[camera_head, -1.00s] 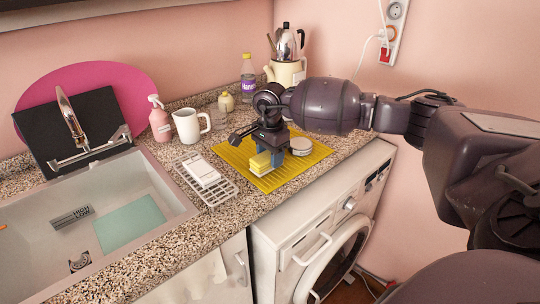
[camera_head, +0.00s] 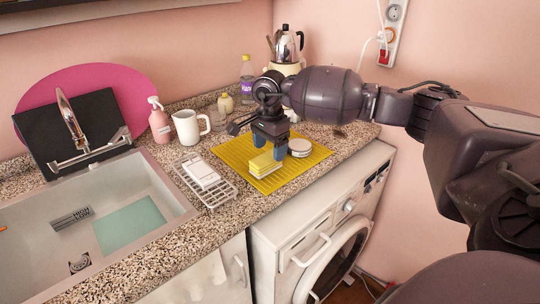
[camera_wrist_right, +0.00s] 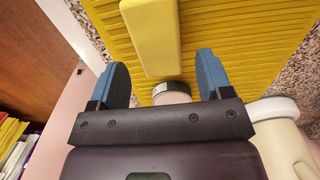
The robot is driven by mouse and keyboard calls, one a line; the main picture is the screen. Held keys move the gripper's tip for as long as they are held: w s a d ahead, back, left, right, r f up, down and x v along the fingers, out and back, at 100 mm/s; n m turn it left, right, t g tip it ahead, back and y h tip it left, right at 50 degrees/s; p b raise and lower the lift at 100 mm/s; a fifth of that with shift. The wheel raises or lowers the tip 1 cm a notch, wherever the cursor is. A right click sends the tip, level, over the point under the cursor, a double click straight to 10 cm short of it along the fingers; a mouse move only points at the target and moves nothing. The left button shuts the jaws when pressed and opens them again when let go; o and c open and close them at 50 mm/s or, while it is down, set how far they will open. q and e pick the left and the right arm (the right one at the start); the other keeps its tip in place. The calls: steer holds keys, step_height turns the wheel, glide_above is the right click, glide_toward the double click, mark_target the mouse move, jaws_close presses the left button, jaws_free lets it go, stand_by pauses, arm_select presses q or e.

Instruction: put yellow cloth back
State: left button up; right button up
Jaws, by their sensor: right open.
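A yellow block-like folded cloth (camera_head: 265,164) lies on a ribbed yellow mat (camera_head: 236,150) on the counter. My right gripper (camera_head: 271,148) is open and empty, with blue fingers just behind and above the cloth. In the right wrist view, the cloth (camera_wrist_right: 152,38) lies on the mat (camera_wrist_right: 225,45), ahead of the spread fingertips (camera_wrist_right: 160,65) and not gripped. Whether a fingertip still touches it is hard to tell. My left gripper is not in view.
Round white items (camera_head: 300,146) sit on the mat right of the gripper. A white mug (camera_head: 187,127), a bottle (camera_head: 247,78) and a kettle (camera_head: 286,45) stand behind.

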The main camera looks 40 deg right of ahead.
mark_target(270, 155)
step_height(270, 155, up, 9)
steer(key=shift+f, duration=0.15)
stand_by(0.5)
